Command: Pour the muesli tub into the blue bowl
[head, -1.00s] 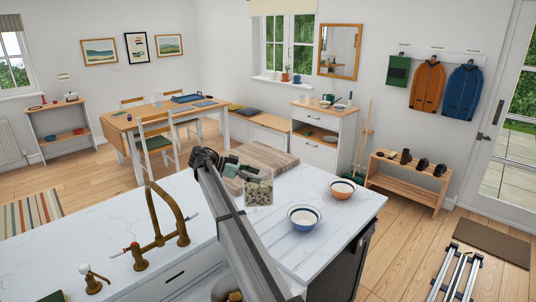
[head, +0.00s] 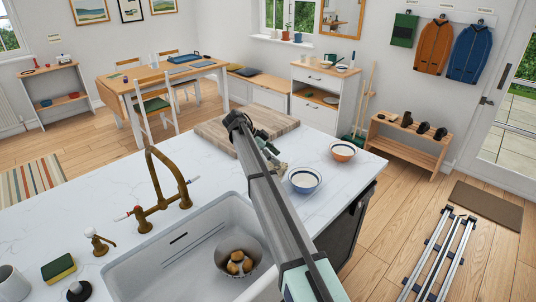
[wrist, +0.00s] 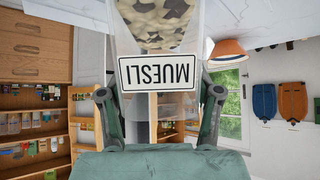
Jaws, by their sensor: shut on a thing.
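The muesli tub (wrist: 158,72) is clear, with a white MUESLI label and pale brown flakes in it. My gripper (wrist: 160,105) is shut on it, one finger at each side. The wrist picture is upside down, and the tub looks roughly upright with its flakes at the bottom. In the head view my gripper (head: 268,150) is partly behind my arm, which hides most of the tub. The blue bowl (head: 304,182) stands on the white counter, just right of my gripper and apart from it. It does not show in the wrist view.
An orange bowl (head: 343,151) stands behind and right of the blue bowl; it also shows in the wrist view (wrist: 228,54). A wooden board (head: 215,130) lies behind my arm. A brass tap (head: 160,190) and a sink (head: 150,265) holding a colander (head: 238,258) are at the left.

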